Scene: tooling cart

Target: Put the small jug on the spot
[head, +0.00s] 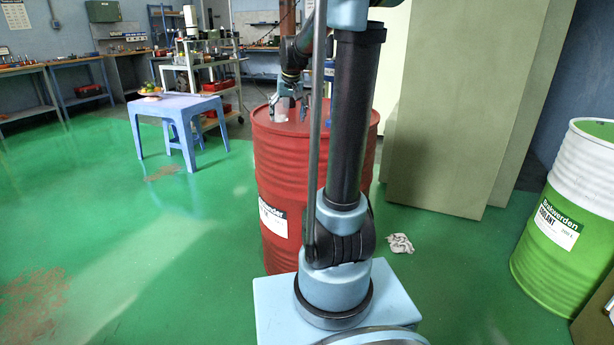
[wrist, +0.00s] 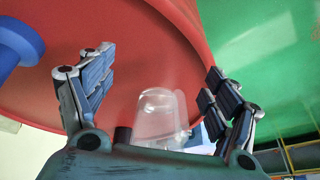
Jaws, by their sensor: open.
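The small jug (wrist: 158,112) is clear and see-through and shows in the wrist view over the red drum top, low in the picture between the bases of my fingers. In the head view a pale shape that looks like it (head: 281,112) is on the drum top under my gripper (head: 289,106). My gripper (wrist: 160,76) is open, with one finger on each side of the jug and visible gaps. I cannot tell how the jug is turned. A blue and white patch shows beside it at the right finger; I cannot make out the spot for certain.
The red drum (head: 275,180) stands behind my arm. A blue flanged thing (wrist: 18,45) is at left in the wrist view. A blue table (head: 180,103) with a fruit plate and a tooling cart (head: 207,65) stand beyond. A green-white drum (head: 568,220) is at right.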

